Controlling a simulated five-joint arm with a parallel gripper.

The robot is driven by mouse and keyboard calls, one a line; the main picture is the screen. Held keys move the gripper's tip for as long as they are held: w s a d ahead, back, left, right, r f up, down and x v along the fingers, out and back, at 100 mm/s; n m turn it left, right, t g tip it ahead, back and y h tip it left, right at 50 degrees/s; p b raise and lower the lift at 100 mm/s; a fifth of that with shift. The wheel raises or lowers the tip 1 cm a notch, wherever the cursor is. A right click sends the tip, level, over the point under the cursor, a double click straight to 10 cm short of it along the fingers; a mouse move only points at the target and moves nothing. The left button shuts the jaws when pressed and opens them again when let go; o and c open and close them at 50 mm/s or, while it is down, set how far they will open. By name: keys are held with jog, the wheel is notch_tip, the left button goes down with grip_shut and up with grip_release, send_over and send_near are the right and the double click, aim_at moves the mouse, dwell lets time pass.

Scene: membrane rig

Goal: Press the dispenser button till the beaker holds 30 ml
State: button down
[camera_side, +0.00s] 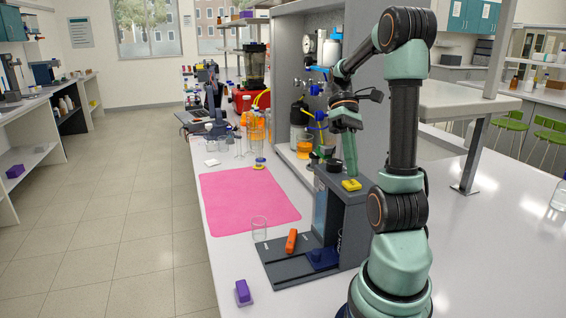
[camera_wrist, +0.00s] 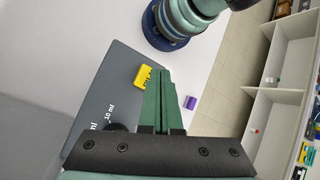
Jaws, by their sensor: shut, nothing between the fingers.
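The dispenser (camera_side: 349,215) is a dark grey stand with a blue-tinted window in its side. A yellow button (camera_side: 351,184) sits on its top and also shows in the wrist view (camera_wrist: 142,77). My gripper (camera_side: 351,174) is shut and empty, pointing down just above or at the button. In the wrist view its green fingertips (camera_wrist: 165,73) lie beside the button; I cannot tell if they touch it. A clear beaker (camera_side: 259,229) stands upright by the far-left corner of the dispenser's base, at the pink mat's edge. I see no liquid in it.
An orange piece (camera_side: 291,241) and a blue piece (camera_side: 323,258) lie on the dispenser's base. A pink mat (camera_side: 240,195) covers the bench behind. A purple block (camera_side: 242,291) is near the front edge. Bottles and glassware crowd the back; the right bench is mostly clear.

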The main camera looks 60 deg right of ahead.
aim_at(349, 181)
jog(key=shift+f, duration=0.1)
jog(key=shift+w+f, duration=0.1)
jog(key=shift+f, duration=0.25)
jog(key=shift+f, duration=0.55)
dwell(0.9)
jog(key=shift+r, duration=1)
jog(key=shift+r, duration=0.1)
jog(key=shift+r, duration=2.4)
